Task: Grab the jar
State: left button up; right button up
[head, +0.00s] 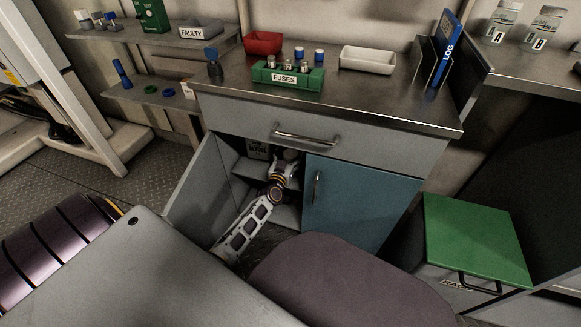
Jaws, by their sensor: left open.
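My left gripper (284,168) reaches into the open left half of the grey cabinet (210,105). It is open. A small rounded, brownish thing (291,155) stands just behind its fingers. It may be the lid of a jar, but the gripper hides most of it, and I cannot tell whether they touch. Two clear glass jars with pale lids stand on the right counter: jar A (503,18) and jar B (546,25), far from my gripper. My right gripper is not in view.
The grey left door (200,185) stands open beside my left arm; the blue door (357,200) is shut. A box with dark print (257,149) sits inside. On top are a green fuse holder (287,84), red bin (263,42) and white tray (367,60). A green-lidded bin (475,240) stands right.

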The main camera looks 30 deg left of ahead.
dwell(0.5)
pick_arm(q)
jog(key=shift+c, duration=1.2)
jog(key=c, duration=1)
jog(key=shift+w+r, duration=0.1)
jog(key=shift+r, duration=0.1)
